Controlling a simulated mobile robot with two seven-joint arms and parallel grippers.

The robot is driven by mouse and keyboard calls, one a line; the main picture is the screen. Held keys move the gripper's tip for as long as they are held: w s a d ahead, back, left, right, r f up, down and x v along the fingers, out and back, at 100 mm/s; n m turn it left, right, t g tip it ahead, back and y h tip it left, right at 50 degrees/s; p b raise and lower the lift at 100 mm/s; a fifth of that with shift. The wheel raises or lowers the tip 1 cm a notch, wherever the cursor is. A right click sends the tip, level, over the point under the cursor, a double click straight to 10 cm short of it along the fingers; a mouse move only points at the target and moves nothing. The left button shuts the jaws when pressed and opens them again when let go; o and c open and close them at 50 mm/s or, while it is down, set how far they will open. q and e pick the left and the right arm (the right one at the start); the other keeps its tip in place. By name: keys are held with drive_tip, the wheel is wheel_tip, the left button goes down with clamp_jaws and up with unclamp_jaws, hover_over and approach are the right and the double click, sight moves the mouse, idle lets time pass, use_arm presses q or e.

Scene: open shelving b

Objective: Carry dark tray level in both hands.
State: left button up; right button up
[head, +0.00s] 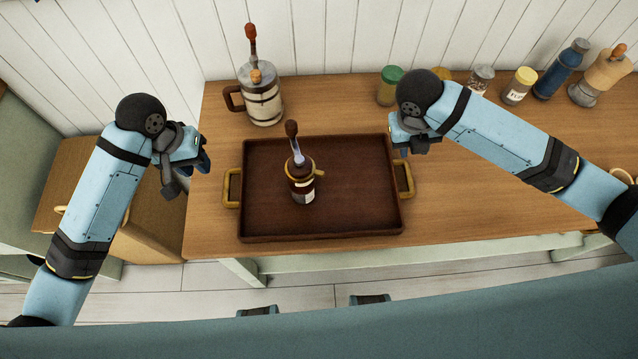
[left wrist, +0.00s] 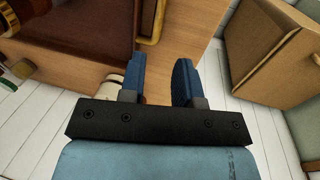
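The dark tray (head: 350,215) lies flat on the wooden counter, with a brass handle at each end: the left handle (head: 232,188) and the right handle (head: 404,179). A small dark pot (head: 302,190) with a brass handle and an upright wooden-tipped stem stands on it. My left gripper (head: 203,160) is open and empty, up and left of the left handle. The left wrist view shows its parted fingers (left wrist: 160,83), with the tray (left wrist: 95,22) and its handle (left wrist: 152,20) beyond them. My right gripper (head: 418,147) is near the right handle; its finger gap is hidden.
A white-banded pot (head: 262,100) stands behind the tray's left side. A green-lidded jar (head: 390,85), a yellow-lidded jar (head: 520,86), a blue bottle (head: 562,70) and a moka pot (head: 600,75) stand along the back wall. A wooden cabinet (left wrist: 268,55) is left of the counter.

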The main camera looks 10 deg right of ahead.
sight(225, 191)
drive_tip(key=shift+a, duration=0.1)
